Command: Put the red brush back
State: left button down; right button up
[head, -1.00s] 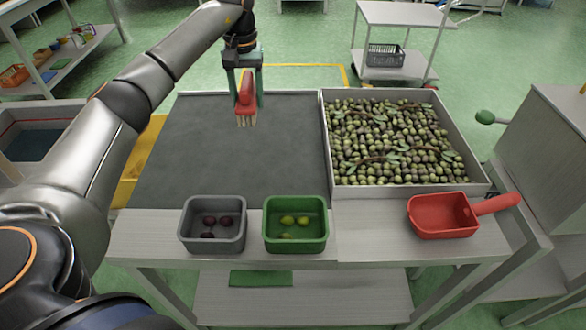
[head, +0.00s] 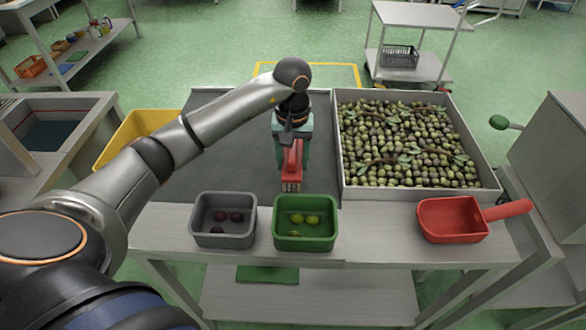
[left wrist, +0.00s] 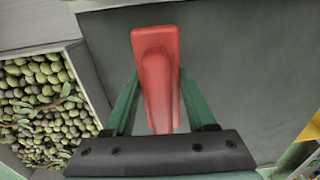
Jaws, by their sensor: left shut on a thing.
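The red brush (head: 292,160) has a red body and pale bristles pointing down. My left gripper (head: 291,150) is shut on it, over the front right part of the dark grey mat (head: 225,155), behind the green bin. In the left wrist view the red brush (left wrist: 156,75) sits between the green fingers of my left gripper (left wrist: 155,100). Whether the bristles touch the mat, I cannot tell. My right gripper is not in view.
A grey bin (head: 223,240) with dark olives and a green bin (head: 305,244) with yellow-green olives stand at the table's front edge. A large tray of olives (head: 346,170) is to the right of the mat. A red scoop (head: 452,219) lies front right.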

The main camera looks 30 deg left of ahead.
pick_arm(q)
jog(key=shift+d+f, duration=0.1)
jog(key=shift+f, duration=1.55)
jog(key=shift+f, duration=0.15)
jog(key=shift+c, duration=1.1)
grip_release()
notch_tip(320, 180, up, 12)
jog(key=shift+r, duration=0.2)
